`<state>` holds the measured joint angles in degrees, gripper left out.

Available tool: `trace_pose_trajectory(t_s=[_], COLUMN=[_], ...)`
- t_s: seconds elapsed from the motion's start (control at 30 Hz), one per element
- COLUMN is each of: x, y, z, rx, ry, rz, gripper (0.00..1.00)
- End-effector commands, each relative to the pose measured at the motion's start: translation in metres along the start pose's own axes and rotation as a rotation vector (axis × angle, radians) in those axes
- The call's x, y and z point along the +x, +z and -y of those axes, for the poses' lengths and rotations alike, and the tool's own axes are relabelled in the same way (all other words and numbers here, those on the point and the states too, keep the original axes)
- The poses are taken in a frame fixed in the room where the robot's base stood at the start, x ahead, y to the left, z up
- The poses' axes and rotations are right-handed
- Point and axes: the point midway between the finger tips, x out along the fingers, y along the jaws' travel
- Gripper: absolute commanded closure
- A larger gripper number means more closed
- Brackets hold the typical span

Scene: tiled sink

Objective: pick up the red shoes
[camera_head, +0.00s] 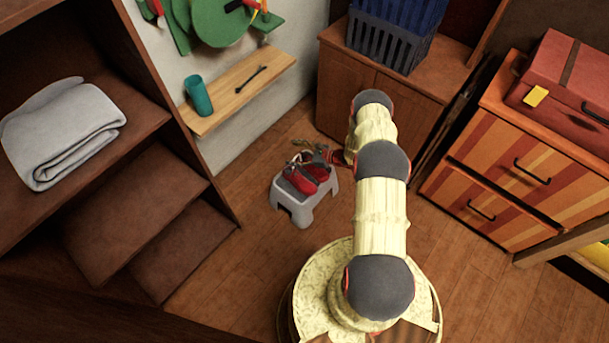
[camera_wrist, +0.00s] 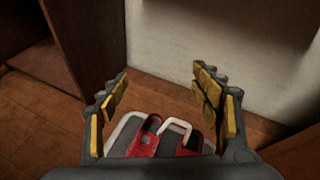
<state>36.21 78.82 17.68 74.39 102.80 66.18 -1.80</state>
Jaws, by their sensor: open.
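The red shoes (camera_head: 307,178) stand side by side on a small grey stool (camera_head: 297,206), left of my arm in the head view. In the wrist view, the left shoe (camera_wrist: 146,136) and the right shoe (camera_wrist: 190,144) show as red and dark shapes low between my fingers, partly cut off by the gripper body. The stool's pale rim (camera_wrist: 118,132) shows beside them. My gripper (camera_wrist: 160,84) is open, with yellow-padded fingers wide apart on either side of the shoes. In the head view it is small and partly hidden at the stool's far edge. I see no clear grip on either shoe.
A brown shelf unit (camera_head: 180,195) with a folded grey towel (camera_head: 62,130) stands at left. A wooden wall shelf (camera_head: 240,88) holds a teal cup (camera_head: 198,96). A cabinet (camera_head: 345,90) is behind my arm, striped drawers (camera_head: 515,165) at right. Floor around the stool is clear.

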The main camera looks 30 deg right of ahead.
Motion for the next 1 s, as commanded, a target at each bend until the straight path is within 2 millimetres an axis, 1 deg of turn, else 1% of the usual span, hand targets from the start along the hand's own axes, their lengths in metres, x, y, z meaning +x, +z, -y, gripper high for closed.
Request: trace_pose_trajectory(t_s=[0.03, 0.07, 0.1, 0.2, 0.3, 0.4, 0.5, 0.6, 0.7, 0.87, 1.0], x=[0.001, 0.000, -0.001, -0.004, -0.007, -0.010, -0.010, -0.002, 0.009, 0.020, 0.037], y=[-0.041, -0.059, -0.082, -0.131, -0.167, -0.188, -0.198, -0.201, -0.202, -0.201, -0.200], z=[-0.013, -0.017, -0.024, -0.041, -0.055, -0.064, -0.068, -0.067, -0.066, -0.062, -0.059], rx=[0.058, 0.086, 0.122, 0.200, 0.255, 0.289, 0.304, 0.308, 0.308, 0.308, 0.307], ry=[-0.040, -0.066, -0.099, -0.171, -0.225, -0.262, -0.278, -0.281, -0.279, -0.279, -0.278], rz=[-0.007, -0.010, -0.014, -0.025, -0.035, -0.041, -0.044, -0.045, -0.045, -0.045, -0.044], gripper=[0.35, 0.35, 0.35, 0.35, 0.35, 0.35, 0.35, 0.35, 0.35, 0.35, 0.35])
